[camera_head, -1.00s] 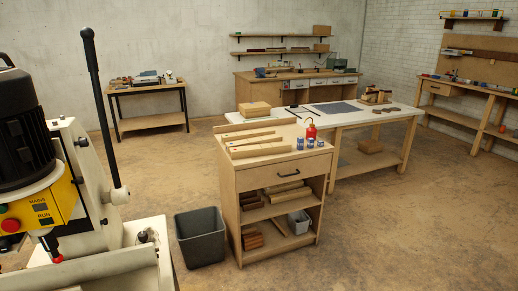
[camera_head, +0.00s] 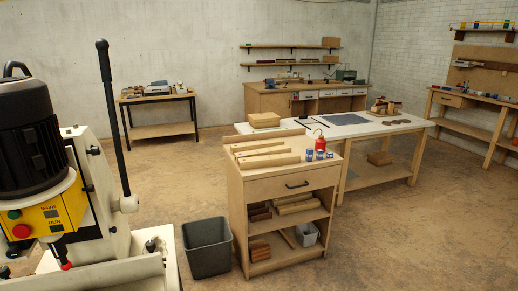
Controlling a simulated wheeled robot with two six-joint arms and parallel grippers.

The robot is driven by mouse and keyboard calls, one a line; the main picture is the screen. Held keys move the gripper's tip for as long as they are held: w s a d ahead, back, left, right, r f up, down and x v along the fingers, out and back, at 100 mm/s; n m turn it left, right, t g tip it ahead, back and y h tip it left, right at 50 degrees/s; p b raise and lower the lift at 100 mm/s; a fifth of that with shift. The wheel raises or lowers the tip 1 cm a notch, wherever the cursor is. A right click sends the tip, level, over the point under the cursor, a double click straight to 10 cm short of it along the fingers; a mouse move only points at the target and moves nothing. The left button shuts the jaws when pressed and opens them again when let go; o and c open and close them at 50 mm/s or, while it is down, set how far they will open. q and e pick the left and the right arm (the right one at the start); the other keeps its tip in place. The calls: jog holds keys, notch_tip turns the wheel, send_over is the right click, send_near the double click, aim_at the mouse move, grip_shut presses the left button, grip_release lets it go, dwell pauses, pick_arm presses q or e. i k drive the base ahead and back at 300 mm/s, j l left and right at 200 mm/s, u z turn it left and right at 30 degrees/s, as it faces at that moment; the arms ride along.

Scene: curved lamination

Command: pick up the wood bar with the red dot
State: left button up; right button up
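Several light wood bars (camera_head: 264,151) lie side by side on top of the wooden cabinet (camera_head: 292,186) in the middle of the head view. The front bar (camera_head: 267,161) is nearest to me. A red dot cannot be made out clearly on any bar at this size. Neither of my grippers shows in the view.
A red bottle (camera_head: 320,144) and small blue cans (camera_head: 319,155) stand right of the bars. A grey bin (camera_head: 207,249) stands left of the cabinet. A machine with a yellow control box (camera_head: 47,217) fills the left foreground. Open floor (camera_head: 400,245) lies at the right.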

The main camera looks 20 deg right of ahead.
aim_at(283, 160)
jog(key=i+l+u, duration=0.2)
jog(key=i+l, duration=0.2)
jog(key=l, duration=0.25)
jog(key=i+l+u, duration=0.1)
jog(key=l, duration=0.25)
jog(key=i+l+u, duration=0.1)
jog(key=i+l, duration=0.15)
jog(key=l, duration=0.1)
